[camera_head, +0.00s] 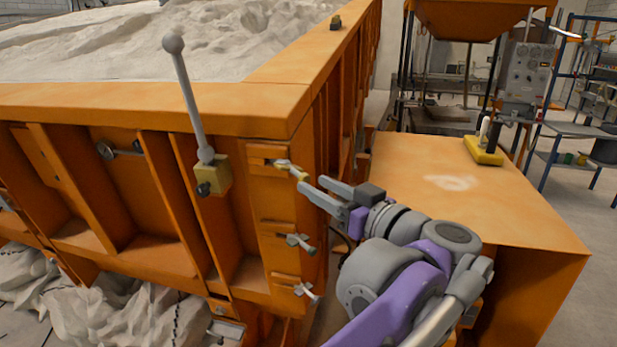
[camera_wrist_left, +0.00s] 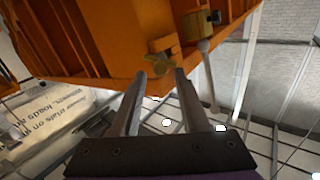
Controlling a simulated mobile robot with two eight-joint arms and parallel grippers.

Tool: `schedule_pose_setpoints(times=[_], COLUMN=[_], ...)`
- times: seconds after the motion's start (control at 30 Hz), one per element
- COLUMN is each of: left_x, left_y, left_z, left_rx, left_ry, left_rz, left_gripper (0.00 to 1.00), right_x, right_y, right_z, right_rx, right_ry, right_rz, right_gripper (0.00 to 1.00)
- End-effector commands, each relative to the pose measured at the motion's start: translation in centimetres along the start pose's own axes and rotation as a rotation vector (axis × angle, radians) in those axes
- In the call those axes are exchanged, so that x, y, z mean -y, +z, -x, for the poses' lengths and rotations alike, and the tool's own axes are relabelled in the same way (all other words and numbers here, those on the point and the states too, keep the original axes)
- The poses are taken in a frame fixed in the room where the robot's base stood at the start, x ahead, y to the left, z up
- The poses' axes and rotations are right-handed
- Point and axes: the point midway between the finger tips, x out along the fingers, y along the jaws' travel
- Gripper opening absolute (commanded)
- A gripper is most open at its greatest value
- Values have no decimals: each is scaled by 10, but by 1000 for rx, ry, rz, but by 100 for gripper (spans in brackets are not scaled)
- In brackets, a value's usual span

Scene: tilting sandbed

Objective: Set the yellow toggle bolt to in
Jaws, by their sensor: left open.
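The yellow toggle bolt (camera_head: 288,169) sits on the corner post of the orange sandbed, uppermost of the bolts there. Its small handle points right, towards my left gripper (camera_head: 312,185). The left gripper is open and empty, with its fingertips just right of and slightly below the bolt. In the left wrist view the bolt (camera_wrist_left: 163,66) shows just beyond the gap between the two fingertips (camera_wrist_left: 160,76). I see no contact. Whether the bolt is in or out is not clear. My right gripper is not in view.
Two grey bolts (camera_head: 300,243) (camera_head: 307,292) sit below on the same post. A yellow block (camera_head: 212,176) with a tall ball-ended lever (camera_head: 190,100) stands left of the bolt. An orange table (camera_head: 470,200) at the right bears a yellow-based item (camera_head: 483,152).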

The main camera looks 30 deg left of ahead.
Motion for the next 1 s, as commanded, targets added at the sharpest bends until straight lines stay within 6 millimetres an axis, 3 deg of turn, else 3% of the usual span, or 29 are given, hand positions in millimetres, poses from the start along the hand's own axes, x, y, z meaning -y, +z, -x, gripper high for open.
schedule_pose_setpoints(times=[0.1, 0.23, 0.6, 0.83, 1.0], left_x=[1, 0, 0, 0, 0], left_y=[-1, -1, 0, 0, 0], left_z=[-20, -32, -37, -37, -37], left_rx=[-1, -1, 0, -1, -1], left_ry=[-3, -1, 2, 1, 1], left_rz=[1, 1, 1, 1, 1], left_gripper=[45, 45, 45, 3, 0], right_x=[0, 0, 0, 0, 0], right_y=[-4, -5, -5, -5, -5], right_z=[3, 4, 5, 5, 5], right_rx=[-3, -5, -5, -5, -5], right_ry=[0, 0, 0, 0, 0], right_rz=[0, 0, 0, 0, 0], right_gripper=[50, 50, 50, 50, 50])
